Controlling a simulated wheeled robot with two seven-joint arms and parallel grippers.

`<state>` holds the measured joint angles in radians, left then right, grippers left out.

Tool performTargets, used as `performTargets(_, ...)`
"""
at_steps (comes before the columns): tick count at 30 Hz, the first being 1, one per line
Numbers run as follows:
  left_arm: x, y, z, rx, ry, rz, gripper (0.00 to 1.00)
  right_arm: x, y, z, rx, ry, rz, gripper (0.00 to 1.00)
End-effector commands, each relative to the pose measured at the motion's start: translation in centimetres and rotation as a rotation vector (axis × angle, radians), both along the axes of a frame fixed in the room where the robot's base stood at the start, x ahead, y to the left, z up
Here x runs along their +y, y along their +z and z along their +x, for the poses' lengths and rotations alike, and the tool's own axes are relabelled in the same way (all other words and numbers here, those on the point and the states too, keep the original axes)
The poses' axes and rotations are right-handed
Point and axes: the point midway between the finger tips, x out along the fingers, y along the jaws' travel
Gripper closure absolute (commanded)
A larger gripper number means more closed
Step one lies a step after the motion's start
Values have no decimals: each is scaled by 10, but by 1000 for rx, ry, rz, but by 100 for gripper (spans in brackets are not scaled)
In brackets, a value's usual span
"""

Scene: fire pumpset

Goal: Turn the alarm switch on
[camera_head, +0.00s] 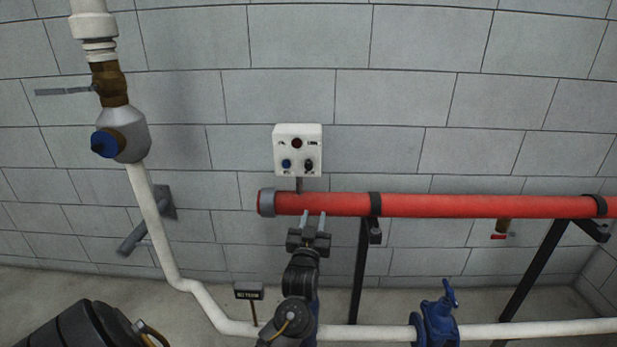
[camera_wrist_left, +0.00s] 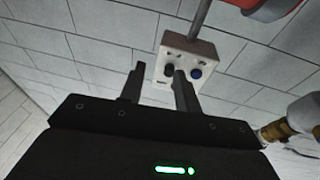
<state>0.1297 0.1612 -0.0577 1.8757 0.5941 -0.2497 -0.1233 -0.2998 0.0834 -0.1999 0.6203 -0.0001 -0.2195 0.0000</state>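A white alarm box (camera_head: 298,171) hangs on the block wall near the middle of the head view. It has a dark red lamp (camera_head: 297,143) on top, a blue knob (camera_head: 286,163) at lower left and a black knob (camera_head: 309,164) at lower right. My left gripper (camera_head: 313,216) shows below the box, in front of the red pipe, with its fingers apart and empty. In the left wrist view the box appears upside down, with the black knob (camera_wrist_left: 169,70) between the finger lines and the blue knob (camera_wrist_left: 196,73) beyond the right finger. My right gripper is not in view.
A thick red pipe (camera_head: 450,206) on black stands runs right from just below the box. A white pipe with a brass valve (camera_head: 109,84) stands at the left. A blue valve (camera_head: 437,320) sits low at the right. The wall around the box is bare.

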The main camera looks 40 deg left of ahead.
Motion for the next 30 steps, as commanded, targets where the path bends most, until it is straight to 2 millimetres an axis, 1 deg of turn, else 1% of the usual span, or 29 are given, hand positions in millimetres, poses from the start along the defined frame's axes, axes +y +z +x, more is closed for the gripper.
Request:
performTargets(1, 10, 17, 5, -60, 39, 26, 67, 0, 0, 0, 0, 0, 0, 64)
performTargets(3, 19, 34, 7, -121, 82, 55, 67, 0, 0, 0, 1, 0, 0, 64)
performTargets(6, 26, 46, 8, -168, 115, 78, 67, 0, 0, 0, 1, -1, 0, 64)
performTargets(11, 29, 51, 9, -183, 126, 85, 67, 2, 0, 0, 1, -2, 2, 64)
performTargets(14, 32, 54, 14, -181, 124, 86, 67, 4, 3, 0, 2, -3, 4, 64)
performTargets(17, 41, 60, 24, -181, 124, 86, 67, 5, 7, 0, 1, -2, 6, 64)
performTargets(24, 66, 78, 58, -180, 124, 86, 67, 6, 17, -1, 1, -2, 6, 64)
performTargets(30, 82, 87, 78, -179, 123, 86, 67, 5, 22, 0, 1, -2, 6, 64)
